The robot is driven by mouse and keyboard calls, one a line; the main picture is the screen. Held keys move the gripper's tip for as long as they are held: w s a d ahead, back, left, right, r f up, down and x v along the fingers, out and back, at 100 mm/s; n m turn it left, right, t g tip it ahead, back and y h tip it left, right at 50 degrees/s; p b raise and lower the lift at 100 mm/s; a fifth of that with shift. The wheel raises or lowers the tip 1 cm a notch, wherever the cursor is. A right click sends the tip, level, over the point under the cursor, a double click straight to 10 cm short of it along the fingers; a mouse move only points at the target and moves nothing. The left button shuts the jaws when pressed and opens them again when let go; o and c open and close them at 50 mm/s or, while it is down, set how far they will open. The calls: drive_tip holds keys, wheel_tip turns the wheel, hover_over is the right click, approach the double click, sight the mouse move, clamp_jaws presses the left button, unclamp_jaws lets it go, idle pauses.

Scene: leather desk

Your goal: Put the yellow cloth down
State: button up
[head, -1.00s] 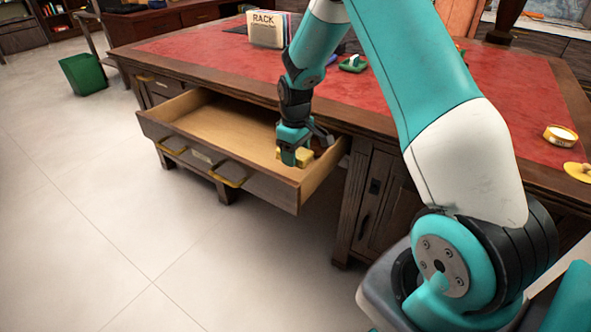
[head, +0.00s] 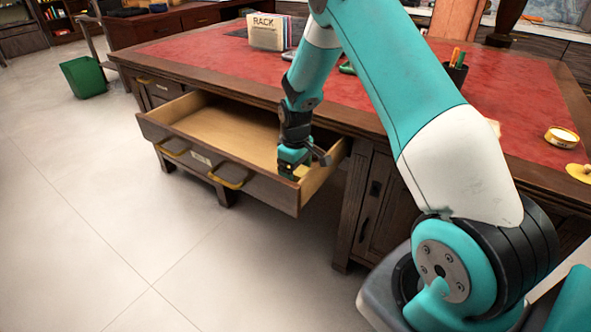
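My gripper (head: 291,172) points down inside the right end of the open drawer (head: 225,135), close to its front wall. Only a small patch of yellow, perhaps the yellow cloth (head: 289,168), shows at the fingers. The rest of it is hidden by the gripper and the drawer front. I cannot tell whether the fingers are closed on it or whether it touches the drawer floor. The left and middle of the drawer floor are bare.
The red-topped desk (head: 200,48) holds a rack box (head: 268,32), a pen cup (head: 456,74), a round tin (head: 562,137) and a flat yellow item (head: 579,173) at its right edge. A green bin (head: 84,78) stands on the floor at left.

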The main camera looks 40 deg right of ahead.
wheel_tip(320, 180, up, 12)
drive_tip(key=p, duration=0.2)
drive_tip(key=s+a+r, duration=0.3)
drive_tip(key=a+r, duration=0.3)
drive_tip(key=a, duration=0.1)
drive_tip(key=s+a+r+n+y, duration=0.1)
drive_tip(key=s+a+r, duration=0.3)
drive_tip(key=s+a, duration=0.4)
drive_tip(key=s+a+r+n+y, duration=0.2)
drive_tip(key=s+a+r, duration=0.3)
drive_tip(key=s, duration=1.2)
drive_tip(key=a+y, duration=0.1)
drive_tip(key=a, duration=0.3)
drive_tip(key=shift+a+r, duration=0.15)
drive_tip(key=shift+r, duration=0.1)
wheel_tip(320, 180, up, 15)
drive_tip(key=p, duration=1.5)
drive_tip(key=shift+r, duration=0.2)
